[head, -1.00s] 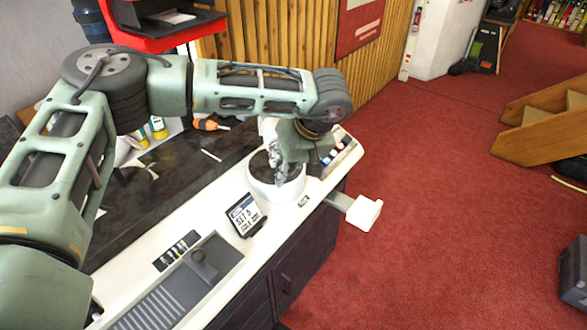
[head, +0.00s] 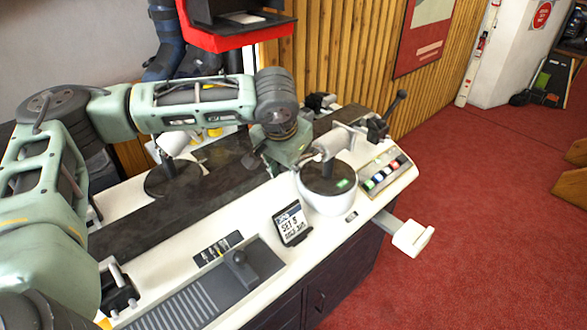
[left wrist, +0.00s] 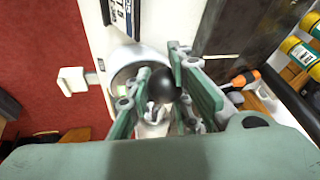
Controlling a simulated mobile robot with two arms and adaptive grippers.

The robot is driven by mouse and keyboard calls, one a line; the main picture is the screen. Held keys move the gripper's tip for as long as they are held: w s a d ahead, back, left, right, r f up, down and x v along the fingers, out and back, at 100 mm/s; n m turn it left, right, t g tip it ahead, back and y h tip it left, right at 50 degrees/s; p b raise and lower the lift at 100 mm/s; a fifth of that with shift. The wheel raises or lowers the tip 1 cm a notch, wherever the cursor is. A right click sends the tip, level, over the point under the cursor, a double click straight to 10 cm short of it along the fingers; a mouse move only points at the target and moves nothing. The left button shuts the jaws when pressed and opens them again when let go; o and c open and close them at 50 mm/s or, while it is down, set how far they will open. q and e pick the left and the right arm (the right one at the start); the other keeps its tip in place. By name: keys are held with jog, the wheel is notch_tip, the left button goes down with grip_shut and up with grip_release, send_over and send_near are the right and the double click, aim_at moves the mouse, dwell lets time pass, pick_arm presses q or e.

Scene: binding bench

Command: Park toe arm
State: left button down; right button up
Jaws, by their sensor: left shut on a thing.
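My left gripper (head: 288,152) reaches across the bench (head: 215,270), just behind and left of a white drum (head: 325,200) with a dark top. A white padded cylinder (head: 334,141), which may belong to the toe arm, stands above the drum's dark top. In the left wrist view my left gripper (left wrist: 160,90) has its fingers on both sides of a black ball knob (left wrist: 162,84), in front of the round white drum (left wrist: 122,57). It is shut on this knob. In the head view the knob cannot be made out. My right gripper is not in view.
A white paddle (head: 412,238) juts out from the bench's front edge. A small display (head: 291,223), a button panel (head: 385,176) and a grey slider panel (head: 205,300) lie on the near side. A second padded cylinder (head: 174,143) stands at the left.

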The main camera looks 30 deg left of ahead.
pick_arm(q)
jog(key=shift+w+a+r+m, duration=0.35)
jog(key=shift+w+a+m, duration=0.05)
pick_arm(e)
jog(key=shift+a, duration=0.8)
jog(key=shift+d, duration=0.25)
pick_arm(q)
jog(key=c, duration=1.6)
grip_release()
jog(key=shift+c, duration=0.2)
jog(key=shift+d+f, duration=0.1)
jog(key=shift+f, duration=0.05)
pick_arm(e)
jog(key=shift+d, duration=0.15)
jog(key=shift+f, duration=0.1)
pick_arm(q)
jog(key=v, duration=1.2)
